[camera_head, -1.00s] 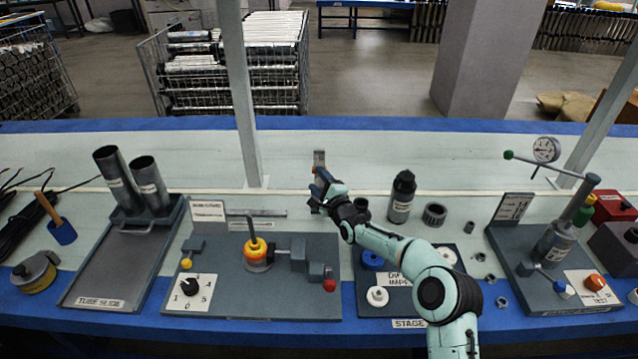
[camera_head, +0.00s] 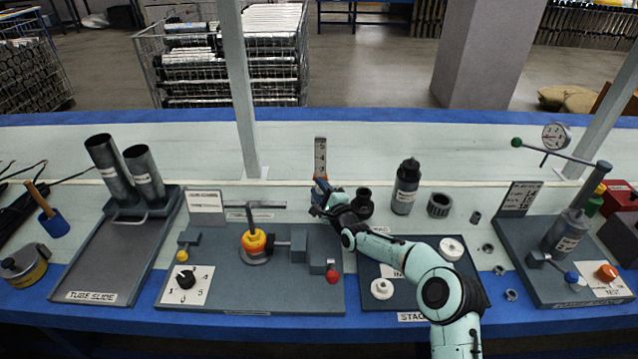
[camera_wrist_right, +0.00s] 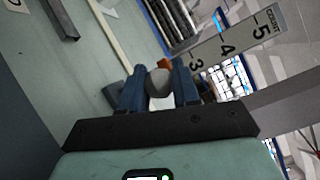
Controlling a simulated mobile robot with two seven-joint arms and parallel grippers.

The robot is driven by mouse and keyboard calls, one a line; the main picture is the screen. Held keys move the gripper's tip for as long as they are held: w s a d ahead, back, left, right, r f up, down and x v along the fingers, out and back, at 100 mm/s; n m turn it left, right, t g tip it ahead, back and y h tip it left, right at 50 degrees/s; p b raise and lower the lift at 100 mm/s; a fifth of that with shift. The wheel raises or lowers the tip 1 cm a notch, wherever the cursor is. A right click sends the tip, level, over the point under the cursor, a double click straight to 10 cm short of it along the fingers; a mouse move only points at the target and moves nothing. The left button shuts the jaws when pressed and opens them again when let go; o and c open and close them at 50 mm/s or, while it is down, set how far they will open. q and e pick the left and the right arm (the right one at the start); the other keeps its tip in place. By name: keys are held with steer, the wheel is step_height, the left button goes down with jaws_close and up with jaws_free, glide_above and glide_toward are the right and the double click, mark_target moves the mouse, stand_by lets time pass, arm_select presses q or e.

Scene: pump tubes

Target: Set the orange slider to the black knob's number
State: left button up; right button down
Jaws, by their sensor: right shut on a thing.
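The orange slider (camera_head: 320,180) sits low on an upright white scale (camera_head: 320,153) at the back of the bench. In the right wrist view the scale (camera_wrist_right: 235,43) shows 3, 4 and 5, and a bit of the orange slider (camera_wrist_right: 165,62) shows below the 3. My right gripper (camera_head: 318,199) is shut on the slider's round grey grip (camera_wrist_right: 160,83), between its blue fingers. The black knob (camera_head: 186,280) is on a white numbered dial plate at the front left; its pointer is too small to read surely. My left gripper is out of view.
A dark bottle (camera_head: 406,187) and a black ring stand right of my right gripper. A grey board with an orange-yellow part (camera_head: 254,241) and a red ball (camera_head: 332,277) lies left of my arm. A pressure pump stands far right.

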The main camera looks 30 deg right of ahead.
steer(key=shift+f, duration=0.6)
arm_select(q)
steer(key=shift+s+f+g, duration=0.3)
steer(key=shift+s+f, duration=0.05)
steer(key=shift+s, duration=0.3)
arm_select(e)
steer(key=c, duration=0.8)
jaws_free()
steer(key=shift+r, duration=0.1)
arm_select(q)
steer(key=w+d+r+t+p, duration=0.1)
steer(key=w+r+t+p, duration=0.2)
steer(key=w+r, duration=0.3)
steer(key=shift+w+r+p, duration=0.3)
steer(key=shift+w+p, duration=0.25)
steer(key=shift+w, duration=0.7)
arm_select(e)
steer(key=s, duration=0.9)
steer(key=s+a, duration=0.1)
steer(key=s, duration=0.3)
steer(key=shift+s, duration=0.2)
